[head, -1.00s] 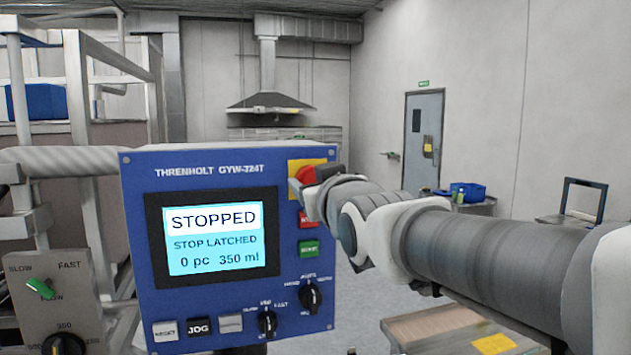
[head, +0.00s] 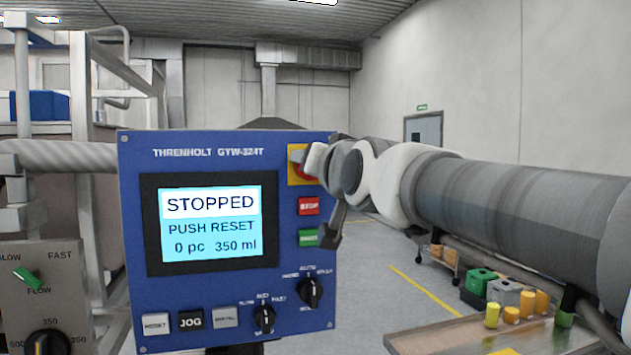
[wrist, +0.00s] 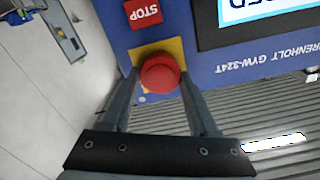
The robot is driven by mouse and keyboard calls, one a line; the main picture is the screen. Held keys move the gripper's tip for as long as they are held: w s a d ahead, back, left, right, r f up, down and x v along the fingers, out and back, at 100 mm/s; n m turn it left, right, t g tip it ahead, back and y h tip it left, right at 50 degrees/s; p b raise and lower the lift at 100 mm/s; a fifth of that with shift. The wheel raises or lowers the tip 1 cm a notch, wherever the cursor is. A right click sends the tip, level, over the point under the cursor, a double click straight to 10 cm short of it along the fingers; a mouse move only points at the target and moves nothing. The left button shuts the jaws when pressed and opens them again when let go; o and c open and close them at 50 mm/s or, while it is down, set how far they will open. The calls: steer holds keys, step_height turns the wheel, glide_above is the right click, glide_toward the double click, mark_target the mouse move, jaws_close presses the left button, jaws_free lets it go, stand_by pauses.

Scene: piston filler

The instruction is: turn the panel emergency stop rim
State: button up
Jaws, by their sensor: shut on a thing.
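The emergency stop is a red round button (wrist: 160,73) on a yellow plate at the upper right of the blue panel (head: 140,215). In the head view my gripper (head: 299,165) reaches in from the right and covers most of the button. In the wrist view my gripper (wrist: 159,88) has one finger on each side of the red rim, shut on it. The panel screen (head: 211,225) reads STOPPED, PUSH RESET, 0 pc, 350 ml. The wrist view is turned, with the panel lettering upside down.
Below the emergency stop are a red stop button (head: 309,206) and a green button (head: 308,237). A reset button (head: 156,324), a jog button (head: 190,321) and black knobs line the panel's bottom. A table (head: 450,338) stands at the lower right.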

steer(key=shift+m+b, duration=0.45)
steer(key=shift+m, duration=0.35)
steer(key=o, duration=1.4)
steer(key=b+v, duration=0.3)
steer(key=v, duration=1.4)
steer(key=shift+s+d+r, duration=0.1)
steer(key=shift+s, duration=0.1)
